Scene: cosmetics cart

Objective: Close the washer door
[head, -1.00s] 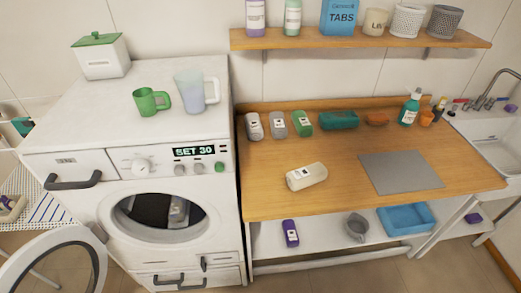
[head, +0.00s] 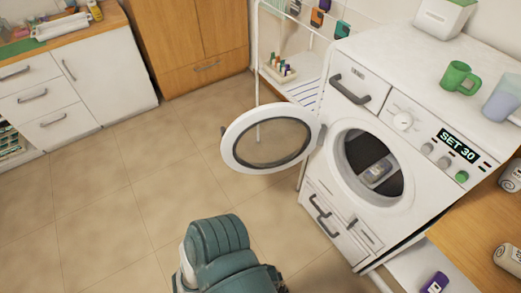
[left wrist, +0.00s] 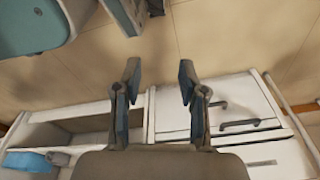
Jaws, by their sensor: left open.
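The white washer (head: 318,185) stands at the right of the head view. Its round door (head: 233,150), a white ring with dark glass, is wide open and swung out to the left of the drum opening (head: 372,165). Something grey and pale lies inside the drum. My left gripper (left wrist: 158,80) is open and empty in the left wrist view, its two fingers apart over white furniture fronts. It does not touch the door there, and the door is not seen in that view. In the head view a teal part of my own arm shows at the bottom; no fingertips show.
A green mug (head: 459,78) and a pale cup (head: 504,100) stand on the washer top. A white rack (head: 283,85) with small bottles stands behind the door. White drawers (head: 50,110) and a wooden cabinet (head: 195,45) stand at the back. The tiled floor left of the door is clear.

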